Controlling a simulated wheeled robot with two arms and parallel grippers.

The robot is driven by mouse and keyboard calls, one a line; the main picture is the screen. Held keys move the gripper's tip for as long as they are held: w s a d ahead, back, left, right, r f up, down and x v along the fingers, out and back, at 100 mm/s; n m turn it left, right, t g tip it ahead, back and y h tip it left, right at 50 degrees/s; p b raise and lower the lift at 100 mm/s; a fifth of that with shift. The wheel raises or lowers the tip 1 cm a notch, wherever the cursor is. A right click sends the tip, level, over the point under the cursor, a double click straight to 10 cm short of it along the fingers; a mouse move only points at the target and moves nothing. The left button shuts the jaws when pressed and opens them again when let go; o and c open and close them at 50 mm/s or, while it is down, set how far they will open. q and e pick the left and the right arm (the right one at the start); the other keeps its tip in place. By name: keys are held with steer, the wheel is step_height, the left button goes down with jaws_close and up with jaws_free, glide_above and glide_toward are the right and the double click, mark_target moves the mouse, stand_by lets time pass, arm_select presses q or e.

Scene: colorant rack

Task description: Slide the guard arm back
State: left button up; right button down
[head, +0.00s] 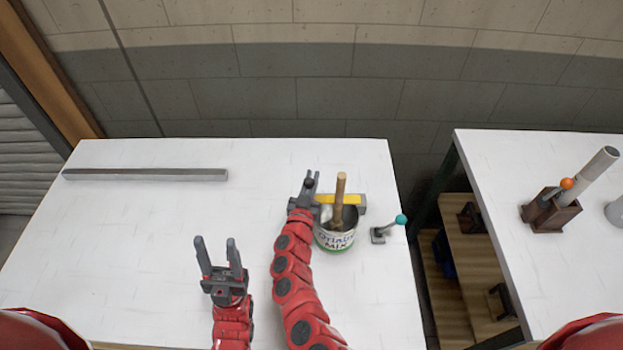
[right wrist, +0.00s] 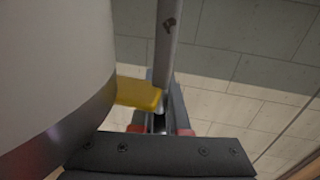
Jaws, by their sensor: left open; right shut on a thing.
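The yellow guard arm (head: 340,198) runs across behind a can (head: 334,238) labelled "Mix" with a wooden stick (head: 340,195) standing in it. My right gripper (head: 309,185) is shut at the bar's left end, beside the can, with a dark round knob between its fingers. In the right wrist view the guard arm (right wrist: 137,93) reaches the fingers (right wrist: 160,112), next to an upright grey rod (right wrist: 166,45). The exact grip is partly hidden. My left gripper (head: 219,258) is open and empty above the table, left of the can.
A lever with a teal ball (head: 400,219) stands right of the can. A long grey bar (head: 145,174) lies at the table's back left. The white table (head: 150,250) is otherwise clear. A second table holds a brown block with an orange-knobbed lever (head: 550,210).

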stand_by(0.8)
steer(key=w+b, duration=0.3)
steer(key=w, duration=0.1)
steer(key=shift+w, duration=0.1)
steer(key=c, duration=0.9)
jaws_free()
